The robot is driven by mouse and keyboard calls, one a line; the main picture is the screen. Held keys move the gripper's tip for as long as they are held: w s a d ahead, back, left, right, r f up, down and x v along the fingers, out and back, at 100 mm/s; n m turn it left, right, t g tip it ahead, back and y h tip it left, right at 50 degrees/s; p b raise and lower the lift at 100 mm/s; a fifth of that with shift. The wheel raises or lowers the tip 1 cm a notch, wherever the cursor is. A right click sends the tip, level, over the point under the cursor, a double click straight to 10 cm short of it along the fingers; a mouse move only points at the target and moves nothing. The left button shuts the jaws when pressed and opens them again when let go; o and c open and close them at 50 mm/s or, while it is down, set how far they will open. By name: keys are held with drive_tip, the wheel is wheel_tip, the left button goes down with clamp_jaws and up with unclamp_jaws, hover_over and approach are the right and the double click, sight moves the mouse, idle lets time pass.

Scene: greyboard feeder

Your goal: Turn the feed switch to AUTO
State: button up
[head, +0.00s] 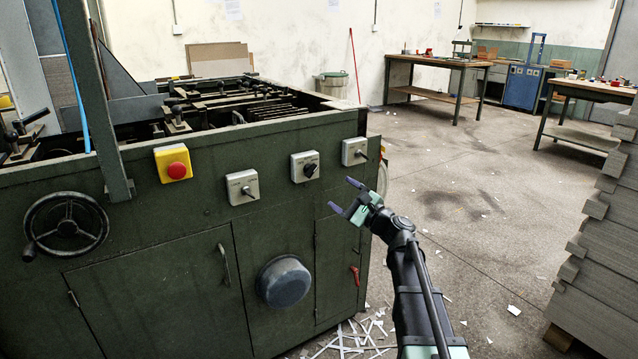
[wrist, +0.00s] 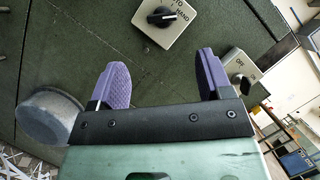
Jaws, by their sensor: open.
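A light grey switch plate with a black rotary knob (head: 311,170) sits on the front of the green machine (head: 200,235), the middle one of three switch plates. In the wrist view this knob (wrist: 162,17) is at the top; HAND is readable beside it and another label is only partly legible. I cannot tell for sure which label the knob points to. My gripper (head: 346,196) is open and empty, to the right of and below this switch in the head view. In the wrist view its purple fingers (wrist: 161,66) are apart, below the knob and not touching it.
Another switch plate marked ON/OFF (wrist: 240,68) is close to my right finger. A left switch plate (head: 242,187), a red stop button (head: 177,170), a handwheel (head: 66,225) and a round grey knob (head: 284,282) are on the machine. Stacked greyboard (head: 605,250) stands at right; floor between is open.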

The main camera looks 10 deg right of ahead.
sight(314, 172)
drive_tip(key=shift+m, duration=0.4)
drive_tip(key=p+x, duration=0.1)
drive_tip(key=x, duration=0.4)
drive_tip(key=p+x, duration=0.2)
drive_tip(key=x, duration=0.3)
drive_tip(key=shift+w+a+r, duration=0.2)
drive_tip(key=shift+w+r, duration=0.05)
drive_tip(key=shift+r, duration=0.05)
drive_tip(key=c, duration=0.9)
drive_tip(key=shift+n, duration=0.3)
drive_tip(key=n+g+p, duration=0.1)
drive_tip(key=n, duration=0.1)
drive_tip(key=n+p, duration=0.1)
drive_tip(key=n, duration=0.1)
drive_tip(key=shift+d+r+g, duration=0.1)
drive_tip(key=shift+r+g, duration=0.1)
drive_tip(key=shift+g, duration=0.2)
drive_tip(key=shift+n+g+h+p, duration=0.2)
drive_tip(key=shift+n+g+p, duration=0.35)
drive_tip(key=shift+n, duration=0.7)
drive_tip(key=shift+n+g+h+p, duration=0.25)
drive_tip(key=shift+n+p, duration=0.6)
drive_tip(key=shift+n, duration=0.4)
drive_tip(key=shift+f, duration=0.1)
